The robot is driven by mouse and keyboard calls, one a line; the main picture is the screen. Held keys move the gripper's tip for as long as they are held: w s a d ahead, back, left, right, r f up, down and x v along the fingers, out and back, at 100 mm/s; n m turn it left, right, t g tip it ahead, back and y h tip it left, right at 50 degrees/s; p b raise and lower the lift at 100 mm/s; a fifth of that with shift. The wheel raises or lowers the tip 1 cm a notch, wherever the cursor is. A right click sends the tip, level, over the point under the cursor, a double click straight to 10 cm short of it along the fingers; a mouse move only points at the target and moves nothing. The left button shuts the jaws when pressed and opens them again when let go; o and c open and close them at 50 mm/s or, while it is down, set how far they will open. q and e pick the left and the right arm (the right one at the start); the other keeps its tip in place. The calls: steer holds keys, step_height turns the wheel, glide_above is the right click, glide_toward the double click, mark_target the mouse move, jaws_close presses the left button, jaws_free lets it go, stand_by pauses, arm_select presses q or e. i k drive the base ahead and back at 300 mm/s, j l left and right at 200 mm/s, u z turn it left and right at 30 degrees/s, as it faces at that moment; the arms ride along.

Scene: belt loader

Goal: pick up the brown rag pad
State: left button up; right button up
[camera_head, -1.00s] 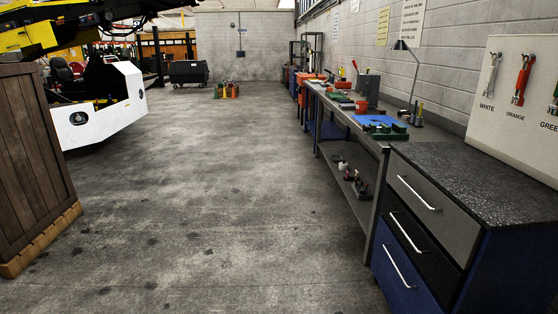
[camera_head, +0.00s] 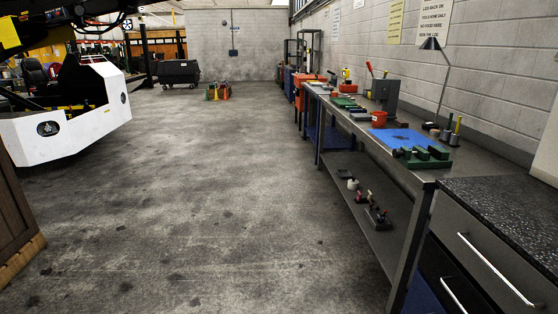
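I cannot make out a brown rag pad in the head view. A long metal workbench (camera_head: 408,178) runs along the right wall with several small items on it. A blue mat (camera_head: 404,138) lies on its near part, with a green tool or fixture (camera_head: 428,157) at the mat's front edge. A small red container (camera_head: 379,119) stands just behind the mat. Neither of my grippers shows in this view.
A drawer cabinet (camera_head: 480,250) stands at the near right, against the bench end. A wooden crate (camera_head: 12,220) is at the left edge. A white machine (camera_head: 60,135) stands at the left. A dark bin (camera_head: 179,72) is far back. The middle floor is clear.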

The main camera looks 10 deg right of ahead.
mark_target(400, 123)
steer(key=i, duration=4.4)
steer(key=i+z, duration=0.15)
steer(key=i, duration=0.45)
steer(key=i+j+z, duration=0.2)
steer(key=i, duration=0.45)
steer(key=z, duration=1.55)
